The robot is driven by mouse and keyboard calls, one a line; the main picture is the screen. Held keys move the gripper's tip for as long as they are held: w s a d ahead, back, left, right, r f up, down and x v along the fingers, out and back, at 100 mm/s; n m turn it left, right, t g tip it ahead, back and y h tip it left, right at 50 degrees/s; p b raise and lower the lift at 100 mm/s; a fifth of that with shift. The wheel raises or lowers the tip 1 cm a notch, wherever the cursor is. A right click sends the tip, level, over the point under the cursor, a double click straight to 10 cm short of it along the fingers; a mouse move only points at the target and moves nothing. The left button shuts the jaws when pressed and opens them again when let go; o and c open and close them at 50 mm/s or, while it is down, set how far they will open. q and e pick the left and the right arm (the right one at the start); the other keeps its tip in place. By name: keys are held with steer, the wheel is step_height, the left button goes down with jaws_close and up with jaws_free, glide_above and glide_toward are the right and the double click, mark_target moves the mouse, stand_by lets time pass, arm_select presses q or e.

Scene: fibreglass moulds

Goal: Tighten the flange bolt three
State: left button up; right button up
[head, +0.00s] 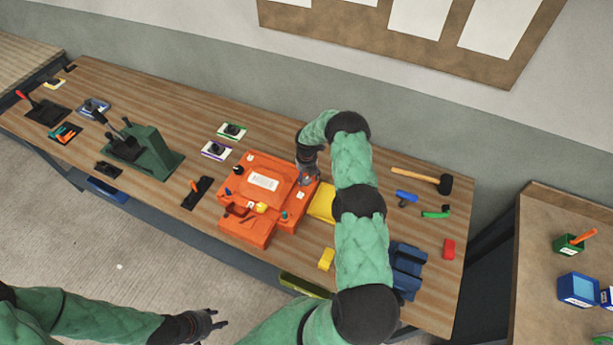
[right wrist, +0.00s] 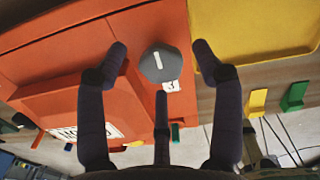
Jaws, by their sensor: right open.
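The orange mould (head: 262,168) sits on the long wooden bench. A grey bolt head (right wrist: 158,66) with a white line stands at its edge, beside a small white label marked 3 (right wrist: 171,86). My right gripper (head: 307,172) reaches down over the mould's right back corner. In the right wrist view my right gripper (right wrist: 160,52) is open, one finger on each side of the bolt head and a third below it, with gaps visible at both sides. My left gripper (head: 212,325) is empty with its fingers apart, low in front of the bench.
A green fixture (head: 145,150) stands to the left.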

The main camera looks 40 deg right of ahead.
steer(key=shift+w+f, duration=0.15)
steer(key=shift+f, duration=0.35)
steer(key=shift+r, duration=0.15)
steer(key=c, duration=1.1)
